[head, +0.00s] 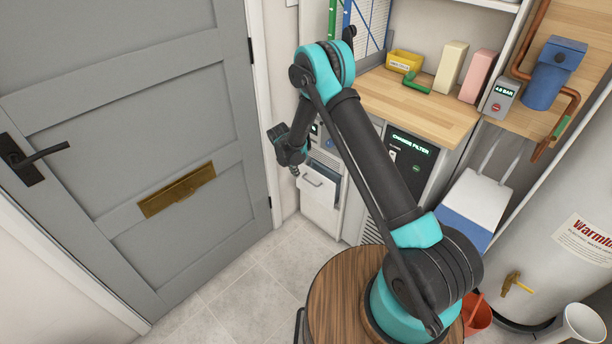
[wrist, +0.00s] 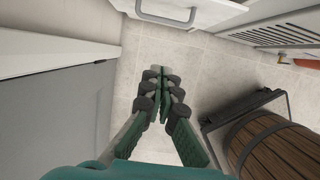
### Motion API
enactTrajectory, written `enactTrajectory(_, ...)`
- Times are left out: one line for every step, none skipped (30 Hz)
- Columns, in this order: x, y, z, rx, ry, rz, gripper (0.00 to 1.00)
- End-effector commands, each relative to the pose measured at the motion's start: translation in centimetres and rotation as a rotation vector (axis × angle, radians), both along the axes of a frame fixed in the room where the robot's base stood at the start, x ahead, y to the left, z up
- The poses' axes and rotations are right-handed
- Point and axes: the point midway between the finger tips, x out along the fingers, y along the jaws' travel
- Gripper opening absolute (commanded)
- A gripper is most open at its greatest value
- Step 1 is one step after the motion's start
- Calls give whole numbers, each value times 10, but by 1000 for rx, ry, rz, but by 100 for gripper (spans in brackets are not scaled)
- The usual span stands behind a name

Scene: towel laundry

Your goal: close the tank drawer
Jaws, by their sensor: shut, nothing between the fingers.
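The tank drawer (head: 319,190) is a white drawer low in the cabinet under the wooden counter. It stands pulled out, with a grey bar handle on its front and a blue-grey part behind the front. In the wrist view, the drawer front (wrist: 207,15) and its handle show at the top edge. My gripper (head: 295,171) is in front of and above the drawer, to its left in the head view. The wrist view shows my gripper (wrist: 160,72) with its fingers together and empty, over the tiled floor, apart from the drawer.
A grey door (head: 120,110) with a black lever handle fills the left. A dark appliance with a lit display (head: 408,150) is right of the drawer. A white water tank (head: 560,210) stands at the right. Tiled floor (head: 250,290) before the drawer is clear.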

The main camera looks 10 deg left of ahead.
Motion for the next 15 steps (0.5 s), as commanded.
enactTrajectory(2, -1, -6, 0, 0, -1, 0)
enactTrajectory(3, -2, -10, 0, 0, -1, 0)
enactTrajectory(4, -3, -16, 0, 0, -1, 0)
enactTrajectory(5, -4, -21, 0, 0, -2, 0)
enactTrajectory(7, -5, -26, 0, 0, -2, 0)
enactTrajectory(8, -7, -34, 0, 0, -2, 0)
enactTrajectory(10, -8, -39, 0, 0, -2, 0)
enactTrajectory(11, -9, -45, 0, 0, -2, 0)
enactTrajectory(13, -10, -52, 0, 0, -2, 0)
enactTrajectory(15, -11, -57, 1, -1, -2, 0)
enactTrajectory(16, -12, -63, 1, -1, -1, 0)
enactTrajectory(17, -14, -70, 1, -1, -1, 0)
enactTrajectory(18, -15, -75, 1, -1, -1, 0)
enactTrajectory(20, -16, -80, 1, -1, -1, 0)
enactTrajectory(21, -17, -87, 1, -1, -1, 0)
